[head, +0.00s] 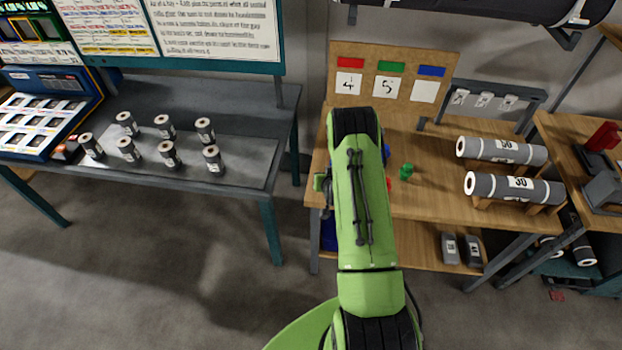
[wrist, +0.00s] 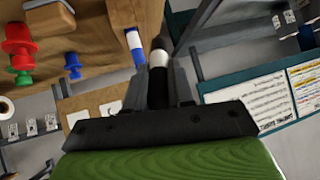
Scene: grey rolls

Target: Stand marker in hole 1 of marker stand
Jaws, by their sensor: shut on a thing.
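My gripper (wrist: 160,85) shows in the wrist view. Its two grey fingers are shut on a marker (wrist: 159,58) with a dark end and a white band. The marker's lower part is hidden between the fingers. In the head view my arm covers the gripper and the marker. I cannot make out the marker stand or its hole 1 for certain in either view.
The wooden workbench (head: 440,205) carries a green piece (head: 407,171) and large grey rolls (head: 513,187) at right. A board (head: 390,75) with cards stands behind. A grey table (head: 232,125) at left holds several small rolls (head: 213,159).

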